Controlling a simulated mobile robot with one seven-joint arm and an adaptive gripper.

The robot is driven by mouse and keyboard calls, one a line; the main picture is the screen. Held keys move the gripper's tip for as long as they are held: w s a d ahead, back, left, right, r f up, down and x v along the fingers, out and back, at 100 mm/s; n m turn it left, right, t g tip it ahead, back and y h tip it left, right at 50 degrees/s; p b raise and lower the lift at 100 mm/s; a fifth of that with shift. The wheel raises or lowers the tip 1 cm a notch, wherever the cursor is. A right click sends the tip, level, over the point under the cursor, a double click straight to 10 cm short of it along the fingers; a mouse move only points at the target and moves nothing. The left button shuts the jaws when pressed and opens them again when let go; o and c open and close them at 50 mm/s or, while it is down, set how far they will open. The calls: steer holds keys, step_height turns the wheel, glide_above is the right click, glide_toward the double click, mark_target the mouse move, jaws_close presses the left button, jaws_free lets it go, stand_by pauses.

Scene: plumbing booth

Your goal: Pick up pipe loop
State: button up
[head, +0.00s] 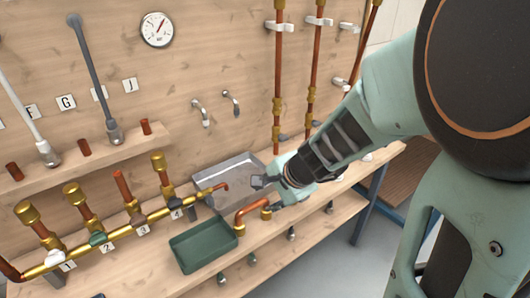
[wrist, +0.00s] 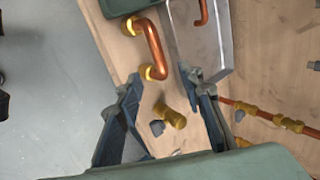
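The pipe loop, a bent copper pipe with brass ends, sits on the wooden bench between the green tray and my gripper in the head view (head: 250,213). In the wrist view the pipe loop (wrist: 155,45) lies ahead of the fingertips, with its near end by the gap between them. My gripper (head: 267,196) is open, and in the wrist view its two fingers (wrist: 160,76) stand wide apart with nothing held. Whether a finger touches the loop cannot be told.
A green tray (head: 204,262) stands left of the loop, and a metal sink (head: 213,181) lies behind it. A brass fitting (wrist: 174,118) shows between the fingers in the wrist view. A brass manifold (head: 120,233) with valves runs along the left. Vertical copper pipes (head: 279,75) stand behind.

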mark_target(256, 204)
steer(key=b+x, duration=0.1)
steer(key=x, duration=0.1)
steer(key=b+x, duration=0.1)
steer(key=x, duration=0.2)
steer(key=shift+s+d+f, duration=0.15)
steer(key=shift+d+f, duration=0.05)
steer(key=shift+d, duration=0.05)
steer(key=shift+b+x, duration=1.2)
steer(key=shift+x, duration=1.8)
steer(key=shift+a+r, duration=0.1)
steer(key=shift+a, duration=0.1)
jaws_close()
